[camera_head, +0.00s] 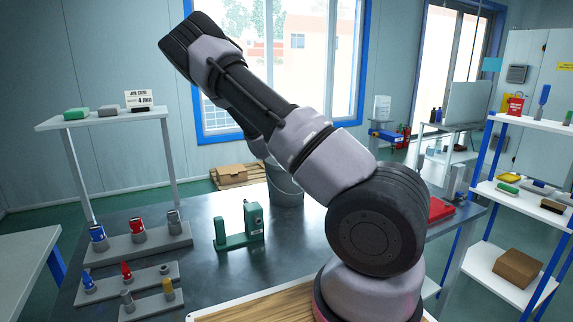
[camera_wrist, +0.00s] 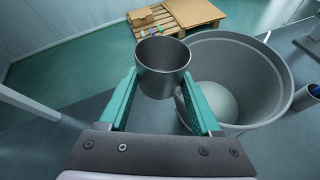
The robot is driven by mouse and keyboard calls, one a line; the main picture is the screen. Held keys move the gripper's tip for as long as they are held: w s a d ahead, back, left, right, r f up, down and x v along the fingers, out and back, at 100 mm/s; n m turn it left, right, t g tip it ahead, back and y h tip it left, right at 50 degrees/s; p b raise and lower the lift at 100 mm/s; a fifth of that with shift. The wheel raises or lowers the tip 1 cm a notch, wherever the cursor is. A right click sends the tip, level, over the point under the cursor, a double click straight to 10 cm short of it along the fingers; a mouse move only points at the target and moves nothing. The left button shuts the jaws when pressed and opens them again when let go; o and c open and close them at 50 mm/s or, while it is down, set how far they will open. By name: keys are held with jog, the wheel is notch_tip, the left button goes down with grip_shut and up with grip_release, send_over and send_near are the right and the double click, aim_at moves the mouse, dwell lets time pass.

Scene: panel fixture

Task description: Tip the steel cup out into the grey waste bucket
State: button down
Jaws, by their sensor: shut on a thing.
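My gripper (camera_wrist: 160,82) is shut on the steel cup (camera_wrist: 163,84), its green fingers on either side of the cup wall. The cup looks upright, with its open mouth toward the wrist camera; its inside is dark and I cannot tell what it holds. The grey waste bucket (camera_wrist: 280,107) is just right of the cup in the wrist view, its wide mouth open and a paler round floor showing. The cup overlaps the bucket's left rim in the picture; I cannot tell whether they touch. In the head view the bucket (camera_head: 285,188) is partly behind my arm, and my gripper and cup are hidden.
On the dark bench (camera_head: 215,285) stand a green fixture (camera_head: 240,228) and holders (camera_head: 140,244) with several coloured items at the left. A wooden pallet (camera_wrist: 165,18) with cardboard lies on the floor beyond. A blue-capped item (camera_wrist: 314,91) is right of the bucket.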

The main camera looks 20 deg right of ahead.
jog(key=shift+a, duration=0.35)
jog(key=shift+a+f+n+h+b, duration=0.35)
jog(key=shift+f+n+h+b, duration=0.05)
jog(key=shift+n+h+b, duration=0.25)
jog(key=shift+a, duration=0.1)
jog(key=shift+a, duration=0.1)
